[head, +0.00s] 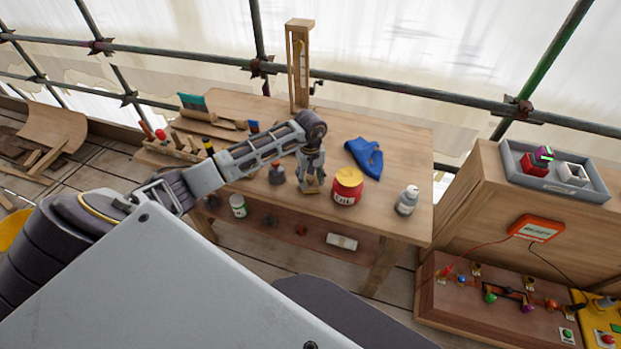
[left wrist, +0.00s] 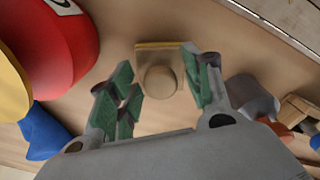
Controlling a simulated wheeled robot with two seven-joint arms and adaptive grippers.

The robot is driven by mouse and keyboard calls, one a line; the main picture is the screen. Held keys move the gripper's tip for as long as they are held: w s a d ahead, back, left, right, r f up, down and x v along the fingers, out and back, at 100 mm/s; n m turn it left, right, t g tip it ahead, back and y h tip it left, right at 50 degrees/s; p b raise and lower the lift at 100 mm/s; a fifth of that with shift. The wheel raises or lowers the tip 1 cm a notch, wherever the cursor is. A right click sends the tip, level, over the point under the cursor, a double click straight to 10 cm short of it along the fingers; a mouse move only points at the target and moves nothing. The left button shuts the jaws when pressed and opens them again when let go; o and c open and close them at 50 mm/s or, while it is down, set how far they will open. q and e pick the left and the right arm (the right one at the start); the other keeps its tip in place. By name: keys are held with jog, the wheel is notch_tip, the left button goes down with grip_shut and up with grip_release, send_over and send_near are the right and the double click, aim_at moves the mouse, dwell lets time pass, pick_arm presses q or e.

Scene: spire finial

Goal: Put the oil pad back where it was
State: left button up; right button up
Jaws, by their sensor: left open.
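The oil pad, a small tan block (head: 312,186) with a round knob, is on the workbench (head: 400,150) beneath my left gripper (head: 311,172). In the left wrist view its round wooden knob (left wrist: 160,82) and yellowish plate edge show between the fingers. My left gripper (left wrist: 157,70) is open, with its green-padded fingers on either side of the pad and gaps visible. I cannot tell whether any finger touches it. My right gripper is not in view.
A grey and red container (head: 277,174) stands left. The bench's back right is clear.

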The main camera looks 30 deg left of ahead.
aim_at(310, 177)
pick_arm(q)
jog(key=shift+r, duration=0.1)
jog(key=shift+r, duration=0.15)
notch_tip(310, 177, up, 12)
jog(key=b, duration=0.1)
jog(key=shift+b, duration=0.35)
dwell(0.4)
dwell(0.6)
